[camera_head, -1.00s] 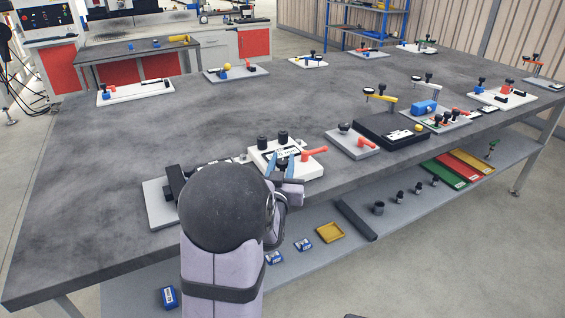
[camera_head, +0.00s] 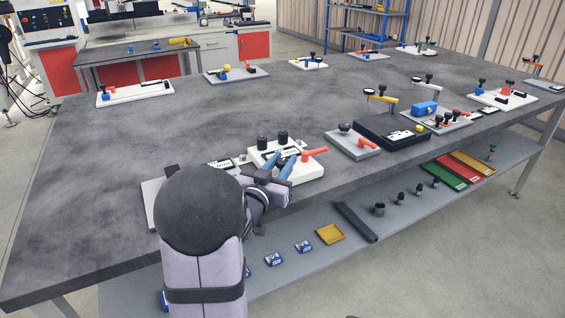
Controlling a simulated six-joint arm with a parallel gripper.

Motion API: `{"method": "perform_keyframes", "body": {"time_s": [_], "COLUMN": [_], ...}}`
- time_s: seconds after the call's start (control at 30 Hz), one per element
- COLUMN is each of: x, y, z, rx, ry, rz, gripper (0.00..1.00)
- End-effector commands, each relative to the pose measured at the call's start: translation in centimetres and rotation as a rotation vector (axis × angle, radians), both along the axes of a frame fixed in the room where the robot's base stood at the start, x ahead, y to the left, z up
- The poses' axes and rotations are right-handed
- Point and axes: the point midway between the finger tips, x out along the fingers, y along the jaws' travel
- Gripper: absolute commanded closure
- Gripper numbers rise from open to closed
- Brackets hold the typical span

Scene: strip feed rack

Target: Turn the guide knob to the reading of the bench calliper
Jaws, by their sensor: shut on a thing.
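A white block unit (camera_head: 312,170) stands near the front edge of the bench. It carries two black knobs on top, a red lever (camera_head: 315,152) and a small marked plate. My gripper (camera_head: 285,166), with blue fingertips, is at its front and shut on what seems to be the guide knob, largely hidden between the fingers. Left of the unit, a dark flat device with a light display (camera_head: 220,165), perhaps the bench calliper, lies on a grey base plate (camera_head: 150,196). Its reading is too small to make out. My arm covers much of the plate.
A grey plate with a black knob and red handle (camera_head: 366,142) stands close on the right, then a black box (camera_head: 378,126). Several other fixtures stand farther back. The left bench top (camera_head: 90,190) is clear. A lower shelf holds small parts.

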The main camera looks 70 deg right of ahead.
Motion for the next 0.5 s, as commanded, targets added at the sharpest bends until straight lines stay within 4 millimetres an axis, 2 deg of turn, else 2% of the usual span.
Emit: {"method": "perform_keyframes", "body": {"time_s": [0.03,0.1,0.5], "x": [0.0,0.0,0.12], "y": [-0.04,-0.03,0.52], "z": [0.22,0.19,0.04], "rx": [-0.005,-0.004,-0.001], "ry": [-0.001,-0.001,-0.001], "rz": [0.0,0.0,0.002], "gripper": [0.66,0.55,0.55]}}
